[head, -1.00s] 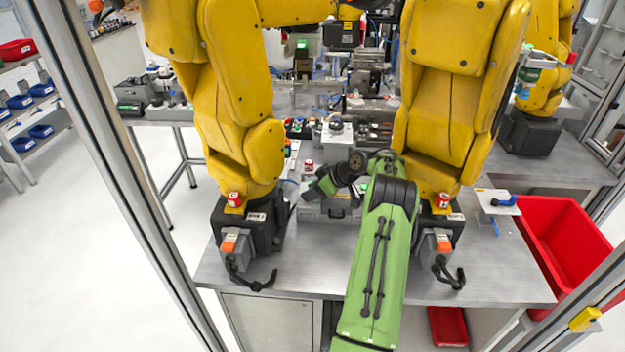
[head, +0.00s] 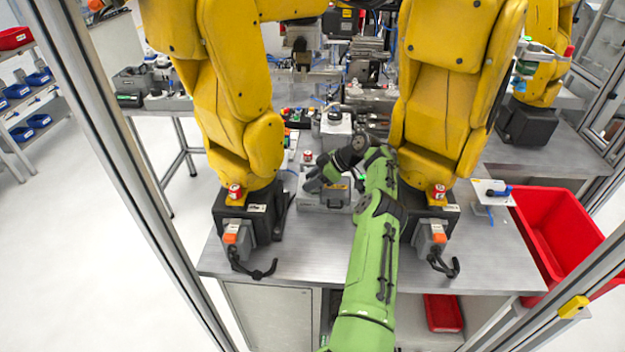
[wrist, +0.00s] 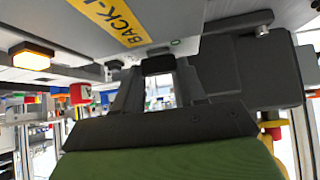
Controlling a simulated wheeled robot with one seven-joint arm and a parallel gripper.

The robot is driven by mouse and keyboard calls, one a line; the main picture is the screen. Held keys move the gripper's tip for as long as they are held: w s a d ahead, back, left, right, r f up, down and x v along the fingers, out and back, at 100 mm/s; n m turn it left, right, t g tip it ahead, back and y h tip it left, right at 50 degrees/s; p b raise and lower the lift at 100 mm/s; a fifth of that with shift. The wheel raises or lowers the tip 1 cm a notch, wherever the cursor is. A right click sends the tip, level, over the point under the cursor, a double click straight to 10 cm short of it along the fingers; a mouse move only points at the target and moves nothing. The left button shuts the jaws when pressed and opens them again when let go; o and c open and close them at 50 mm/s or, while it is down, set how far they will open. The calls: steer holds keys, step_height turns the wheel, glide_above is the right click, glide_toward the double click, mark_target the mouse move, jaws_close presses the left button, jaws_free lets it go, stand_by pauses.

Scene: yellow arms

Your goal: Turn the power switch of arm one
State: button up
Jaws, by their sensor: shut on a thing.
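My gripper (head: 318,179) is at the end of my green arm, above the grey box (head: 323,200) on the bench between the two yellow arms. In the wrist view, my dark fingers (wrist: 157,75) are closed around a black switch knob (wrist: 158,64) on the grey box's face. Only part of the knob shows between the fingertips. A yellow label reading "BACK-" (wrist: 112,20) is beside it, and a small green light (wrist: 175,42) is close to it. In the head view, my gripper hides the knob.
Yellow arms stand close on the left (head: 232,80) and right (head: 455,80), on black bases. In the wrist view, an orange lamp (wrist: 32,56) and a red button (wrist: 80,93) stick out to the left. A red bin (head: 565,235) is at the right.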

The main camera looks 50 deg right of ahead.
steer(key=o, duration=0.8)
step_height(320, 180, up, 10)
steer(key=shift+p, duration=0.85)
steer(key=shift+f, duration=0.1)
